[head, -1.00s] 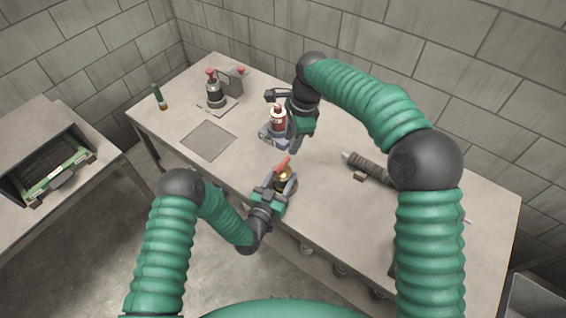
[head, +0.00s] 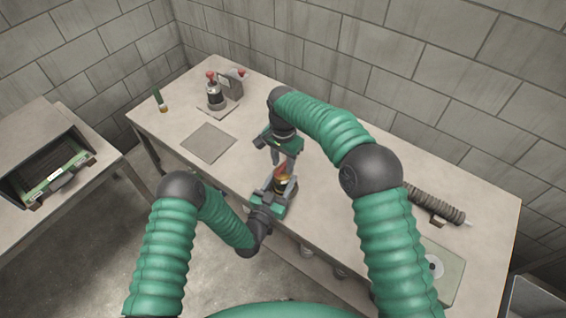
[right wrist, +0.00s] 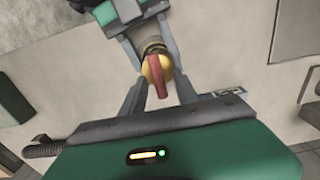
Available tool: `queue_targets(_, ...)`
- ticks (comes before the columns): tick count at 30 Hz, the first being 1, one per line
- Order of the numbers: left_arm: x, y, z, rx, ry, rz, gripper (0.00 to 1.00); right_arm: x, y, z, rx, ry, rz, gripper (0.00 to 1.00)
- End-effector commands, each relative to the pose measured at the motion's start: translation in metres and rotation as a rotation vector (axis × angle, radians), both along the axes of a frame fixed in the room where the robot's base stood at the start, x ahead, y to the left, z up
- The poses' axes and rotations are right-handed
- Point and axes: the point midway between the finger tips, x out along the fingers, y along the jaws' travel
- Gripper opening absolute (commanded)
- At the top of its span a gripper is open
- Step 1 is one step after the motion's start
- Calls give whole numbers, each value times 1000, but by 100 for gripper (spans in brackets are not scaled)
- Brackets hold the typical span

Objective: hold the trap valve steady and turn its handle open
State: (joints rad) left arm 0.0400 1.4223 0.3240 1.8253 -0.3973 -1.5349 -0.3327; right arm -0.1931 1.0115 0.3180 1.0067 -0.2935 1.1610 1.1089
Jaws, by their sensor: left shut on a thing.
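The trap valve (head: 283,184) has a yellow brass body and a red handle (head: 281,170). My left gripper (head: 281,188) is shut on its body, holding it over the table's front edge. My right gripper (head: 286,166) points down from above, open, with its fingers on either side of the red handle. The right wrist view shows the brass body (right wrist: 152,66), the red handle (right wrist: 159,80) and my right fingertips (right wrist: 160,84), with gaps between handle and fingers. The left gripper's fingers (right wrist: 148,45) flank the valve there.
On the table (head: 330,205) stand a dark, red-topped device (head: 214,92) and a green-handled tool (head: 159,100) at far left. A flat square plate (head: 208,142) lies nearby. A dark ribbed tube (head: 436,207) and a pale green case (head: 440,270) are at right.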

Motion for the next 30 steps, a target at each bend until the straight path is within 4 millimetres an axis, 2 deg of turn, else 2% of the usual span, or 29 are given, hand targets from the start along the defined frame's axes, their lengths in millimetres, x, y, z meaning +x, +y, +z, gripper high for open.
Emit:
queue_targets(9, 0, 1, -1, 2, 1, 2, 1, 0, 0, -5, 1, -1, 0, 35)
queue_targets(17, 0, 1, -1, 2, 1, 1, 1, 0, 0, -5, 1, -1, 0, 1)
queue_targets(30, 0, 0, -1, 2, 1, -1, 1, 1, 1, -4, 2, -3, 17, 0)
